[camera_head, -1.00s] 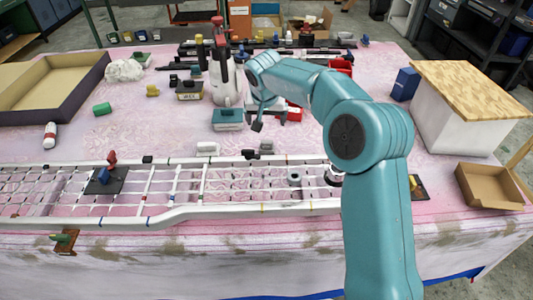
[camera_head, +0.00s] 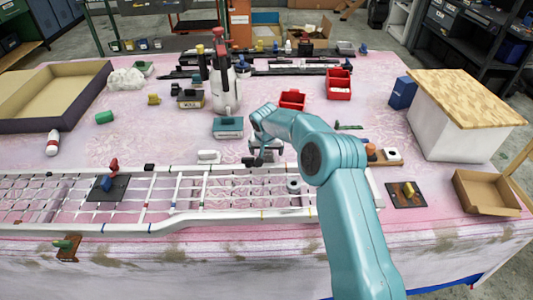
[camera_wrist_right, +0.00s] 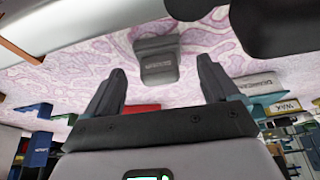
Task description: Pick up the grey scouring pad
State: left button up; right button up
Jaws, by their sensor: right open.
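The grey scouring pad (camera_wrist_right: 158,62) is a dark grey block with a small label, lying on the pink patterned cloth in the right wrist view. It shows between and just beyond the fingertips of my right gripper (camera_wrist_right: 160,75), which is open and empty, its fingers apart from the pad. In the head view my right gripper (camera_head: 260,155) hangs low over the table, close behind the white grille (camera_head: 180,227). A grey block (camera_head: 268,144), seemingly the pad, is partly hidden there by my right arm. My left gripper is not in view.
A teal-topped block (camera_head: 228,125) stands just left of my right gripper. Open cloth lies left of centre.

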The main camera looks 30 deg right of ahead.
jog(key=shift+x, duration=1.1)
jog(key=shift+r, duration=0.1)
jog(key=c, duration=1.1)
jog(key=shift+r, duration=0.1)
jog(key=shift+c, duration=0.2)
notch_tip(320, 180, up, 11)
jog(key=shift+f, duration=0.1)
notch_tip(320, 180, up, 9)
jog(key=p, duration=0.1)
